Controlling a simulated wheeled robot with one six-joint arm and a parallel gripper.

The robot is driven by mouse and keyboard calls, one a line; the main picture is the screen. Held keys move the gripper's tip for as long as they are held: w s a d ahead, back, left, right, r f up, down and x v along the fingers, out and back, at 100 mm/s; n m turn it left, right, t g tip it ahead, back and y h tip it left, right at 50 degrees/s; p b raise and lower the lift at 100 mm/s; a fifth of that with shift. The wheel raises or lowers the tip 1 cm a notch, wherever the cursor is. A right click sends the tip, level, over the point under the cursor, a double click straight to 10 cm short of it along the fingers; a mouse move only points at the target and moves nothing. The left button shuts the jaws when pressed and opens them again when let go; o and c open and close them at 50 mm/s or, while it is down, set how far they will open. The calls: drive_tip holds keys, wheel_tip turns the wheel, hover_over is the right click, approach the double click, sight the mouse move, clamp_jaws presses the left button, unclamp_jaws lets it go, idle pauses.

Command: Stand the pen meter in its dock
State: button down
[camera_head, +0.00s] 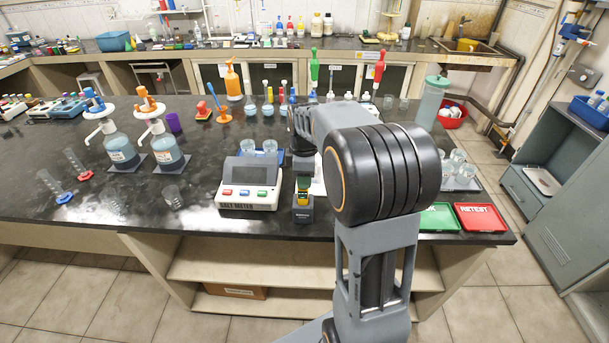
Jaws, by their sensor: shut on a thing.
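The yellow pen meter (301,183) shows just below my gripper (304,171), to the right of the salt meter. My gripper points down and is shut on the pen meter; its fingers are small and partly hidden by my arm. The small dark dock (303,214) is at the front edge of the bench, directly under the pen meter in the picture. The pen meter looks about upright. Its lower end meets or overlaps the dock in this view, and I cannot tell whether it is seated inside.
The salt meter (248,184) stands close on the left, with glass beakers (270,146) behind. Two dispenser bottles (165,147) stand farther left. A green tray (438,218) and a red tray (480,218) lie at the right front edge. Bottles and flasks line the back.

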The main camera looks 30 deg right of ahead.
drive_tip(key=shift+f, duration=0.45)
drive_tip(key=shift+c, duration=1)
unclamp_jaws()
drive_tip(key=shift+r, duration=0.15)
drive_tip(key=shift+r+p, duration=2.35)
drive_tip(key=shift+r, duration=0.55)
drive_tip(key=shift+m, duration=0.3)
